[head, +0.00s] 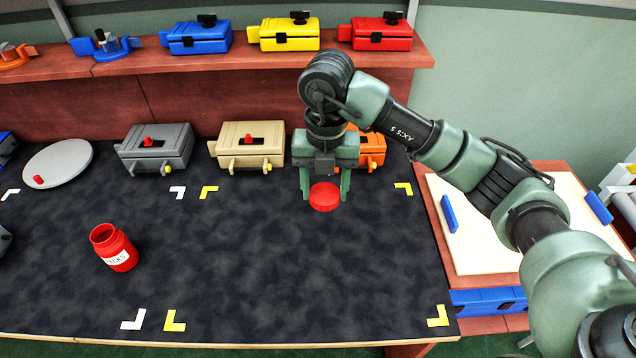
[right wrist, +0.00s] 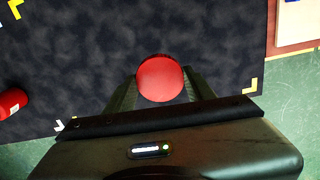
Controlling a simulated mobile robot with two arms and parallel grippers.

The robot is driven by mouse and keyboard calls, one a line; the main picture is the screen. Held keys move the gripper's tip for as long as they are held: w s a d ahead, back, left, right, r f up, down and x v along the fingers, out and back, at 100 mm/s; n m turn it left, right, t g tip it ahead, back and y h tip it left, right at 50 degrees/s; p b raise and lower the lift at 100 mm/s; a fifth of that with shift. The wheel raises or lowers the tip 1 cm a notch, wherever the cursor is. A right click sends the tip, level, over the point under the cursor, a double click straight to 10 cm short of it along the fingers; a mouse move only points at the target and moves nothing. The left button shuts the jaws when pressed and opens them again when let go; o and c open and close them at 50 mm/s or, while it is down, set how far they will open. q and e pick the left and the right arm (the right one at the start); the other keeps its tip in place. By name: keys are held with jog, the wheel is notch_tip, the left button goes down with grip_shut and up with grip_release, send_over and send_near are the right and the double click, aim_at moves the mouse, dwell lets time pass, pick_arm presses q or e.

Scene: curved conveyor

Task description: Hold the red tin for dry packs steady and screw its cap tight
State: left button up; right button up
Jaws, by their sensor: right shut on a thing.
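The red tin (head: 115,250) stands on the dark mat at the left, open at the top, with a white label on its front. It also shows at the left edge of the right wrist view (right wrist: 12,103). The round red cap (head: 324,197) is between the fingers of my right gripper (head: 325,188), which is shut on it. The cap shows in the right wrist view (right wrist: 160,78) between the fingertips. It is apart from the tin, well to its right. My left gripper is not in view.
Grey (head: 156,149), beige (head: 247,146) and orange (head: 372,150) boxes stand along the mat's back. A grey disc (head: 58,164) lies at the left. Blue, yellow and red boxes stand on the shelf (head: 225,57). A cream board (head: 480,235) is at the right. The mat's middle is clear.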

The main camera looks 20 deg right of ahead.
jog(key=n, duration=0.2)
jog(key=s+n, duration=0.1)
jog(key=n, duration=0.3)
jog(key=shift+s+d, duration=0.2)
jog(key=shift+d, duration=0.1)
jog(key=s+d+n, duration=0.1)
jog(key=s+n, duration=0.4)
jog(key=n, duration=1.2)
jog(key=s+d+f+n, duration=0.1)
jog(key=s+n, duration=0.5)
jog(key=n, duration=1.1)
jog(key=shift+d, duration=0.4)
jog(key=shift+a, duration=0.1)
